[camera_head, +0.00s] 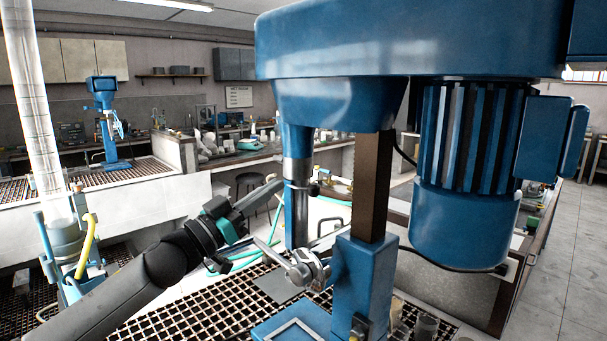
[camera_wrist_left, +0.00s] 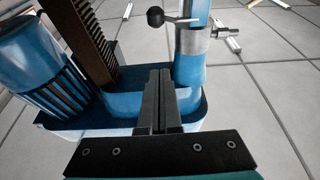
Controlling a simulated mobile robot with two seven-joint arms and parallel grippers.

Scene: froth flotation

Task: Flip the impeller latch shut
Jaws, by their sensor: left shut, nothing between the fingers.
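The flotation machine is blue, with a vertical shaft tube (camera_head: 298,140) that has a metal collar (camera_head: 297,170) around it. The impeller latch appears to be the small lever with a black ball knob (camera_head: 314,189) at that collar. In the left wrist view the black knob (camera_wrist_left: 155,17) stands out to the left of the silver collar (camera_wrist_left: 192,40) on a thin rod. My left gripper (camera_head: 277,183) is just left of the collar, its fingers pointing up and right. In the left wrist view its fingers (camera_wrist_left: 159,75) are together and empty, apart from the knob. My right gripper is not in view.
A blue motor (camera_head: 465,215) hangs at the right, beside a toothed column (camera_head: 374,185). A silver handle (camera_head: 300,268) sticks out left of the column, below my left gripper. A clear tube (camera_head: 32,100) stands at the far left.

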